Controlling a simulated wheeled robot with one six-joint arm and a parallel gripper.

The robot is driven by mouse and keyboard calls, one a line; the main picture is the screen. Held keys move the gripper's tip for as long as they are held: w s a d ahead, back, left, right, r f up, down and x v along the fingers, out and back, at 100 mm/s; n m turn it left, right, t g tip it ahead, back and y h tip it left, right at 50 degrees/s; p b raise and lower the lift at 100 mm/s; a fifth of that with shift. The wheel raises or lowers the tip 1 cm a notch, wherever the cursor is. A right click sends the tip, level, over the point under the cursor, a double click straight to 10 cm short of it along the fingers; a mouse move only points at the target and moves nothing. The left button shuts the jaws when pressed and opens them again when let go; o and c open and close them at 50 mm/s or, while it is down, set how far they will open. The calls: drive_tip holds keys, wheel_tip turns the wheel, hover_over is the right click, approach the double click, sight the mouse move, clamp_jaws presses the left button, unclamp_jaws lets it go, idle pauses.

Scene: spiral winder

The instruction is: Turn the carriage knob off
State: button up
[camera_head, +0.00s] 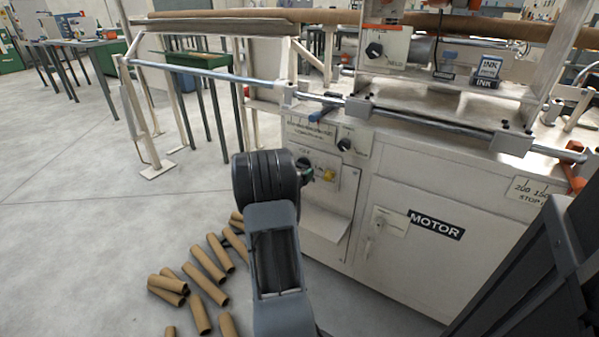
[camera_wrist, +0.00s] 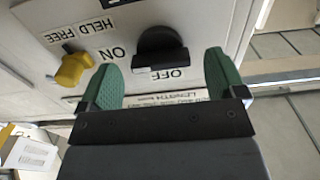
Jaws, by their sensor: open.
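A black knob (camera_wrist: 160,50) with ON and OFF labels is on a pale panel in the wrist view. Its grip bar lies roughly across the picture. I cannot read a carriage label on it. My gripper (camera_wrist: 162,66) is open, with one green finger on each side of the picture below the knob. The knob lies ahead, between the fingers, and does not look gripped. Contact is hard to tell. In the head view my gripper (camera_head: 307,176) is at the panel, and my arm partly hides it.
A yellow knob (camera_wrist: 75,68) labelled HELD and FREE is close beside one finger. Another black knob (camera_head: 345,145) is higher on the machine, and one more (camera_head: 374,50) is on the upper box. A steel rail (camera_head: 420,118) crosses above. Cardboard tubes (camera_head: 207,262) lie on the floor.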

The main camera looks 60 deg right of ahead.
drive_tip(key=shift+d, duration=0.8)
drive_tip(key=shift+c, duration=0.3)
drive_tip(key=c, duration=0.9)
drive_tip(key=shift+o, duration=0.2)
